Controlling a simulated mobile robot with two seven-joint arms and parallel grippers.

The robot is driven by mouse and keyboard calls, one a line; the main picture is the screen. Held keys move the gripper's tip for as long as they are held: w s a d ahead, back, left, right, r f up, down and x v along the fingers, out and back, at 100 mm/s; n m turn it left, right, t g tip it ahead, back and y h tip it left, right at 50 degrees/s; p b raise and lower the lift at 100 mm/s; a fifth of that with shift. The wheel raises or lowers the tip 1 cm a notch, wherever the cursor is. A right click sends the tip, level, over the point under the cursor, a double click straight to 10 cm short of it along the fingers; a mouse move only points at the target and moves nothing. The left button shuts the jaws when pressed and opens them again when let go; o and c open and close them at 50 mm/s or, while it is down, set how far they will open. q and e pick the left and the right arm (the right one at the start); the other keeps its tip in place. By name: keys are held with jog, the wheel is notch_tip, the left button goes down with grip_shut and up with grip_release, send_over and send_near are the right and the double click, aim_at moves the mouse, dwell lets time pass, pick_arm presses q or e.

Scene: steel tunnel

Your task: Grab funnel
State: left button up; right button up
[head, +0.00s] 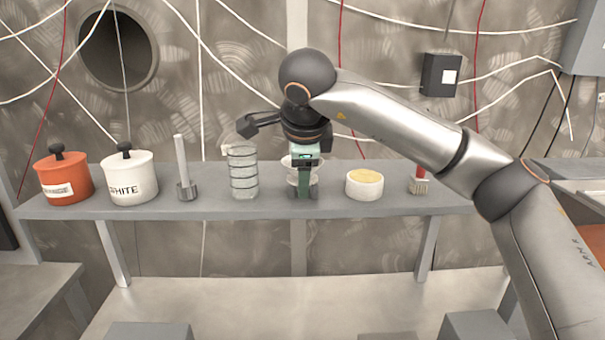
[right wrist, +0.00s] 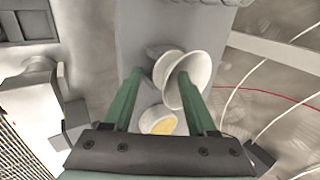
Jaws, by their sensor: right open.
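The white funnel (head: 288,161) stands on the grey shelf, mostly hidden behind my right gripper in the head view. In the right wrist view, the funnel (right wrist: 201,69) shows as a wide white cone, with a second white rim beside it. My right gripper (head: 302,190) has green fingers and points down at the shelf in front of the funnel. In the wrist view, my right gripper (right wrist: 160,75) is open, with one finger overlapping the funnel's rim. Whether they touch, I cannot tell. My left gripper is not in view.
A coiled glass cylinder (head: 244,173) stands close left of the gripper. A white bowl with yellow contents (head: 365,185) is to its right, then a red-handled brush (head: 419,182). A metal rod tool (head: 184,170), white pot (head: 130,178) and orange pot (head: 64,179) line the shelf (head: 240,209).

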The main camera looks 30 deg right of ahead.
grip_shut()
dwell(0.4)
